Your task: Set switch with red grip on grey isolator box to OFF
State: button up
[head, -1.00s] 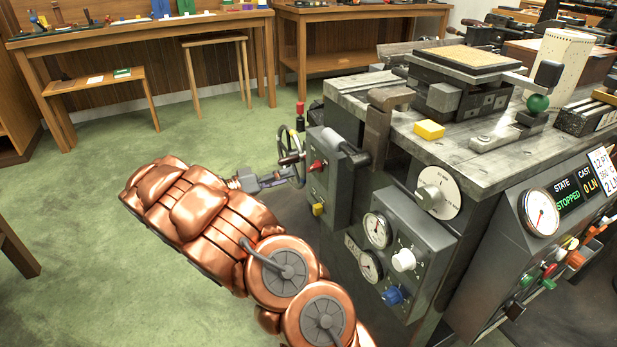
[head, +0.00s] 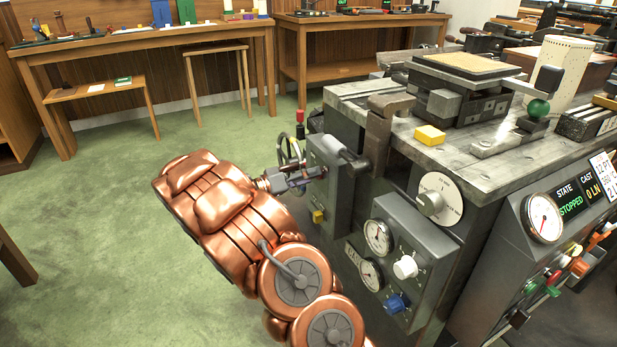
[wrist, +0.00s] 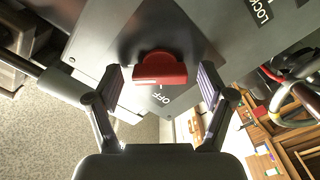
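The grey isolator box (head: 328,172) is fixed on the near left side of the machine. In the wrist view its grey face (wrist: 230,30) fills the upper part, with the labels OFF and LOCK. The switch's red grip (wrist: 160,69) sits between the two fingers of my gripper (wrist: 160,88). The fingers stand apart on either side of it, with a visible gap at both sides. In the head view my gripper (head: 314,174) is at the box's front face and hides the red grip.
A yellow part (head: 318,216) sits low on the box. A handwheel (head: 286,150) stands just behind my gripper. A panel with gauges and white and blue knobs (head: 405,267) is to the right. Green floor (head: 110,220) is free at left.

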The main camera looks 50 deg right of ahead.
jog(key=c, duration=1.1)
jog(key=shift+n, duration=0.3)
jog(key=shift+n+p, duration=5.75)
jog(key=shift+n, duration=3.05)
jog(key=o, duration=1.2)
jog(key=shift+c, duration=0.2)
